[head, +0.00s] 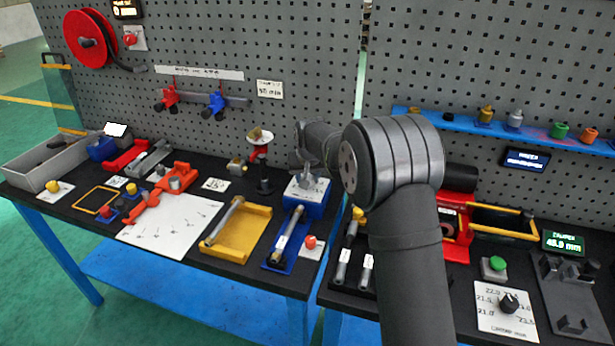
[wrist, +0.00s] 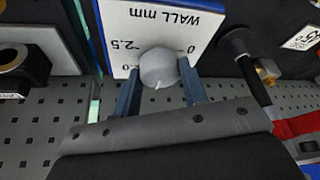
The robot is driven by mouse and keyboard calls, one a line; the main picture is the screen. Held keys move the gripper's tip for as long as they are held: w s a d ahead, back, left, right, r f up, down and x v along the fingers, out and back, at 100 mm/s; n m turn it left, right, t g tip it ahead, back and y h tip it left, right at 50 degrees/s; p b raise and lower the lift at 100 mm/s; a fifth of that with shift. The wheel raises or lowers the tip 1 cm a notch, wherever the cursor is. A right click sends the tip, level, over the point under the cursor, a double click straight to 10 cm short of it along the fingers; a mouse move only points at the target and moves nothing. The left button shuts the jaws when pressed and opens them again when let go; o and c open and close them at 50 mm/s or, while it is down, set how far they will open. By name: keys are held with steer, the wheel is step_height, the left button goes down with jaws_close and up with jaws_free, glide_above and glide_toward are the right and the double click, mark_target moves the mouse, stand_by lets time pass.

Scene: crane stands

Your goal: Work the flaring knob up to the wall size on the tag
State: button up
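The flaring knob (wrist: 158,68) is a round grey knob with a pale pointer mark on a white dial face marked "WALL mm" (wrist: 150,22). In the wrist view the dial appears upside down, with 2.5 readable and other numbers partly covered. The dial tops a blue box (head: 303,207) near the middle of the bench in the head view. My gripper (wrist: 160,74) is over the knob, one finger on each side, with narrow gaps seeming to show; it looks open. In the head view my gripper (head: 312,163) is just above the dial. I cannot tell which tag gives the wall size.
A yellow tray (head: 236,233) and a blue tray (head: 284,240) holding tubes lie in front. A red button (head: 310,241) sits near the bench edge.

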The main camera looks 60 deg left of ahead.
steer(key=shift+m, duration=0.4)
steer(key=m+t, duration=0.1)
steer(key=m, duration=0.1)
steer(key=shift+s+m+h, duration=0.15)
steer(key=shift+m+h, duration=0.15)
steer(key=shift+h, duration=0.1)
steer(key=shift+a+m+t+h, duration=0.1)
steer(key=shift+m+t+h, duration=0.55)
steer(key=shift+m, duration=1.35)
steer(key=o, duration=1)
steer(key=shift+c, duration=0.2)
steer(key=shift+r, duration=0.1)
steer(key=v, duration=1.7)
steer(key=shift+r, duration=0.15)
